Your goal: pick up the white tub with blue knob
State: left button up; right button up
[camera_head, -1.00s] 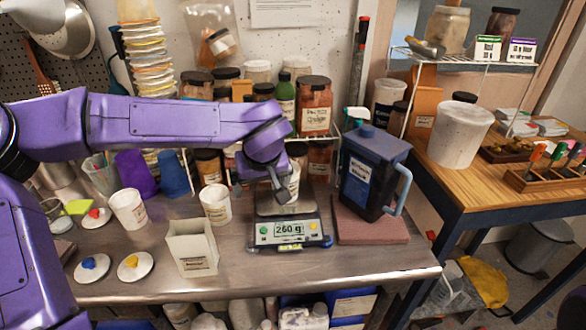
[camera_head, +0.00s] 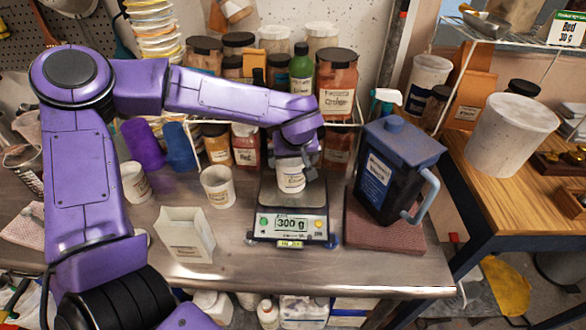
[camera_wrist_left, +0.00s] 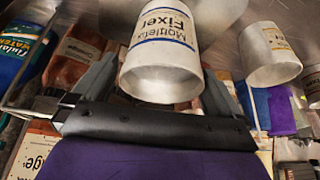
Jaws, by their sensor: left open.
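A white labelled tub (camera_head: 291,178) stands open on the scale (camera_head: 287,225), which reads 300 g. In the left wrist view this tub (camera_wrist_left: 165,55) carries a label that seems to read "Fixer". My left gripper (camera_head: 292,158) is open at the tub, with one finger on each side of it (camera_wrist_left: 160,88); I cannot tell whether they touch it. Two other white tubs (camera_head: 218,187) (camera_head: 136,182) stand to the left. No blue knob shows now; the lid with the blue knob seen earlier is hidden behind my arm. My right gripper is out of view.
A square white container (camera_head: 186,237) stands left of the scale. A dark blue lidded jug (camera_head: 390,175) stands on a reddish slab (camera_head: 385,236) to the right. Jars (camera_head: 338,85) line the shelf behind. The bench's front edge (camera_head: 350,280) is fairly clear.

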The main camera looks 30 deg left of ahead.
pick_arm(q)
jog(key=shift+x, duration=0.9)
jog(key=shift+w+a+f, duration=0.15)
jog(key=shift+w+f, duration=0.15)
jog(key=shift+f, duration=0.05)
jog(key=shift+s, duration=0.1)
jog(key=shift+s+r, duration=0.1)
jog(key=shift+r, duration=0.05)
jog(key=c, duration=0.8)
jog(key=shift+c, duration=0.8)
